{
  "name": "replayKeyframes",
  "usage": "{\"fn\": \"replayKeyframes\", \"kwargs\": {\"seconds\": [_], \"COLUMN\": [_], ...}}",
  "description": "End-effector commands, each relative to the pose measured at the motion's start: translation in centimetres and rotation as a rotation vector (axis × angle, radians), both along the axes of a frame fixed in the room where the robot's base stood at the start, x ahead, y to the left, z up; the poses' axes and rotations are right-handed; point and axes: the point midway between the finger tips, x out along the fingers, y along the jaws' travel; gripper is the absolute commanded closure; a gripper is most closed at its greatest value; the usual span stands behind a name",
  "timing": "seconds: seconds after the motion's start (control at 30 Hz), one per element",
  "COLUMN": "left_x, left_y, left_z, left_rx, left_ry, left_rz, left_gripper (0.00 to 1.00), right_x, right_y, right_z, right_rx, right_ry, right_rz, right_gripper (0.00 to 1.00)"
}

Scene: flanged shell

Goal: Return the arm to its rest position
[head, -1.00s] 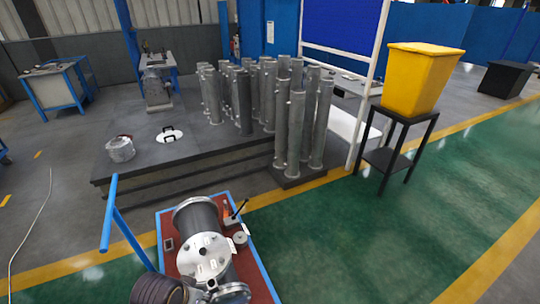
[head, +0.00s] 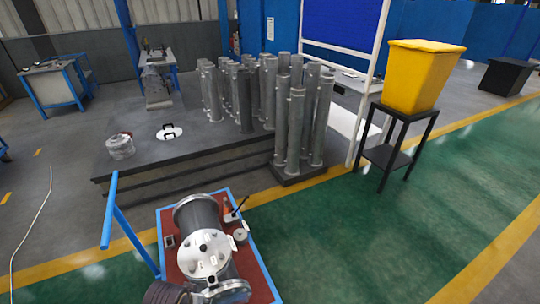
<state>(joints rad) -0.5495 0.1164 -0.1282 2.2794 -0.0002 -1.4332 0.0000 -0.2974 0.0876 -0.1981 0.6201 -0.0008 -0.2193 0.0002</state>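Neither of my grippers shows in the head view, and no arm can be made out with certainty. A flanged shell (head: 204,219), a grey cylinder with a bright round flange plate (head: 205,255), lies on a red-topped cart (head: 250,268) with blue edges at the bottom. A dark ribbed part (head: 165,293) sits at the bottom edge, partly cut off.
A blue handle (head: 110,212) rises at the cart's left. A dark platform (head: 130,166) behind carries several upright grey cylinders (head: 290,125), a small metal ring (head: 120,146) and a white plate (head: 168,132). A yellow bin (head: 418,78) stands on a black stand. Green floor at right is clear.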

Motion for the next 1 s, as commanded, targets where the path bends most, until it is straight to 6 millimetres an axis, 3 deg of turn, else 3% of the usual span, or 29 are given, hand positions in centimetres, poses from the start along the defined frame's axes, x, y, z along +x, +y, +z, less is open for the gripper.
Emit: {"fn": "replayKeyframes", "kwargs": {"seconds": [0.47, 1.0], "left_x": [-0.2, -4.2], "left_y": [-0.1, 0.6], "left_z": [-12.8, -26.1], "left_rx": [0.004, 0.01], "left_ry": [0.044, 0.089], "left_rz": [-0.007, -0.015], "left_gripper": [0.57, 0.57], "right_x": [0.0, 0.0], "right_y": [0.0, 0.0], "right_z": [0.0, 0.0], "right_rx": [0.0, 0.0], "right_ry": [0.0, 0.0], "right_rz": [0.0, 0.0], "right_gripper": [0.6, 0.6]}}
